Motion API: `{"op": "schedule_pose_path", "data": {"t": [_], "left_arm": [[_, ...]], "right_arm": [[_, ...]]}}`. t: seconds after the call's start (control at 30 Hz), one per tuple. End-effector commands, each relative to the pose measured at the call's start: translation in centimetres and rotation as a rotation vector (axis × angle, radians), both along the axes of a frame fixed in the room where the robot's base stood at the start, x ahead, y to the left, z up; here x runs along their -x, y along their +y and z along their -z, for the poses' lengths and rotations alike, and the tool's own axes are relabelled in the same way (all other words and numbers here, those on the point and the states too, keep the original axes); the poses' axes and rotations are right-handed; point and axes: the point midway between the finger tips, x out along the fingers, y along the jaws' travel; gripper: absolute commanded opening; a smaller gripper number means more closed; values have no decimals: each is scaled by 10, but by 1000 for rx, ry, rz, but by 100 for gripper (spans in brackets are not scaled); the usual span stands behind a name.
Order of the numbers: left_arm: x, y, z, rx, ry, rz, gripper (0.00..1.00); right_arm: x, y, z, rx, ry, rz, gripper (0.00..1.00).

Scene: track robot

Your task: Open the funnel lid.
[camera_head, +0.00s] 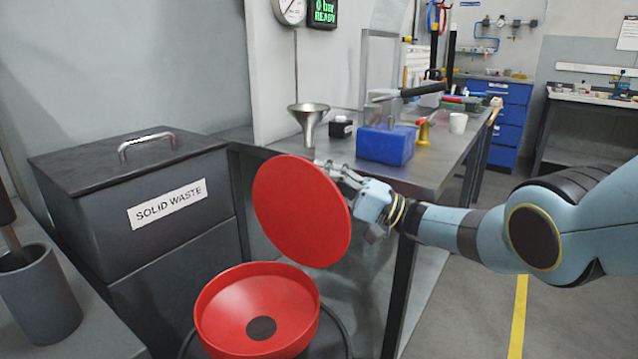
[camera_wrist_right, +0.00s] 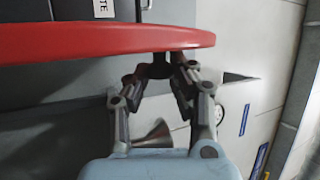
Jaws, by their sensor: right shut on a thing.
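The red round funnel lid (camera_head: 300,212) stands raised and tilted above the red funnel (camera_head: 212,305), whose bowl and dark centre hole are uncovered. My right gripper (camera_head: 335,175) reaches in from the right, behind the lid's upper right edge. In the right wrist view the lid (camera_wrist_right: 100,40) shows edge-on as a red band, and the fingers of the right gripper (camera_wrist_right: 162,72) are closed on a small dark part at its rim, likely a knob or handle. The lid hides the fingertips in the head view. My left gripper is not in view.
A dark solid waste bin (camera_head: 120,250) stands left of the funnel. A grey cup (camera_head: 40,300) is at the lower left. The metal bench (camera_head: 440,170) behind holds a metal funnel (camera_head: 308,120), a blue box (camera_head: 386,145) and a white cup (camera_head: 458,123). Floor is open at the right.

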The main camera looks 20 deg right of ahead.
Motion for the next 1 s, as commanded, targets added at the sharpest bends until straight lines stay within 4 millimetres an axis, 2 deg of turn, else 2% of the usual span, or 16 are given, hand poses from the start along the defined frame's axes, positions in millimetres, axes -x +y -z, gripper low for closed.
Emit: {"op": "schedule_pose_path", "data": {"t": [0.3, 0.33, 0.53, 0.83, 1.0], "left_arm": [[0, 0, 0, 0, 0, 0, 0], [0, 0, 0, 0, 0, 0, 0], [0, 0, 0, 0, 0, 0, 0], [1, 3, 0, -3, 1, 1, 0], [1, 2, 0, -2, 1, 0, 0]], "right_arm": [[0, -1, 0, 0, -1, 1, 0], [0, -1, 0, 0, -1, 1, 23], [0, 0, 0, 0, 0, 1, 48], [1, -2, 1, 1, 1, 1, 48], [8, -16, 7, 1, 2, 3, 48]]}}
